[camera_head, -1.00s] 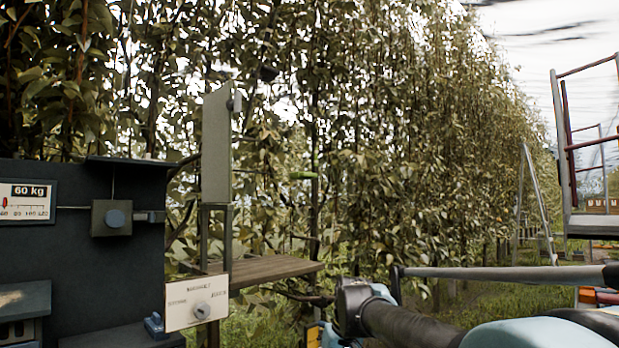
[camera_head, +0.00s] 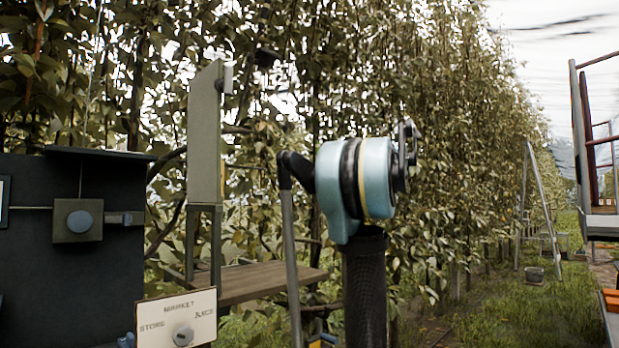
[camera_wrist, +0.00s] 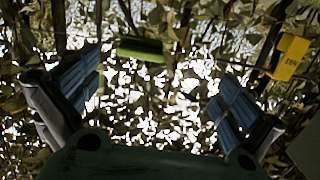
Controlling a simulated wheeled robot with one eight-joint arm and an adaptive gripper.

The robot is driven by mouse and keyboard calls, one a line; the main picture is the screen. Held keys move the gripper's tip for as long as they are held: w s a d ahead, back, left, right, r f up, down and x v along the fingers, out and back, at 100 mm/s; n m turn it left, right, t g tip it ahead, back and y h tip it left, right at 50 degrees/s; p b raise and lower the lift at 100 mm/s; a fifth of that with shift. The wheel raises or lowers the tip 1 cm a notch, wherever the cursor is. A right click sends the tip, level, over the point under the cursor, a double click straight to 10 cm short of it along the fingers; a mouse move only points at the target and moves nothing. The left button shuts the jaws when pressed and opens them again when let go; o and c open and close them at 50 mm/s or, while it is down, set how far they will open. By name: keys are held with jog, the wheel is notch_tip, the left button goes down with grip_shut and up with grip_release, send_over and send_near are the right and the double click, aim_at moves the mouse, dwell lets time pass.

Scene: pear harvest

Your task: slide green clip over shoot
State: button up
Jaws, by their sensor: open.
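The green clip (camera_wrist: 138,48) shows in the wrist view near the top, a little left of centre, beyond the fingertips. My gripper (camera_wrist: 158,78) is open and empty, with its two blue-padded fingers wide apart. The clip is apart from both fingers. Several thin dark stems and leaves stand around the clip; I cannot tell which stem is the shoot, or whether the clip touches one. In the head view the clip is not visible, and my raised arm covers part of the foliage there.
A yellow tag (camera_wrist: 290,57) hangs at the upper right of the wrist view. In the head view, a wooden shelf (camera_head: 262,280) and grey upright panel (camera_head: 205,135) stand left of my arm, beside a dark cabinet (camera_head: 60,270). A ladder (camera_head: 540,205) stands at the right along the grass.

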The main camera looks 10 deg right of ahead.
jog(key=shift+t, duration=0.5)
jog(key=r+x, duration=0.1)
jog(key=x, duration=0.5)
jog(key=w+d+x, duration=0.1)
jog(key=x, duration=0.4)
jog(key=d+r+x, duration=0.1)
jog(key=x, duration=0.5)
jog(key=shift+w+r, duration=0.3)
jog(key=shift+w, duration=0.25)
jog(key=c, duration=1.5)
jog(key=shift+o, duration=0.2)
jog(key=w+d, duration=0.4)
jog(key=d, duration=0.2)
jog(key=shift+w+d, duration=0.25)
jog(key=o, duration=1.5)
jog(key=shift+w+d, duration=0.1)
jog(key=shift+d, duration=0.05)
jog(key=shift+c, duration=0.2)
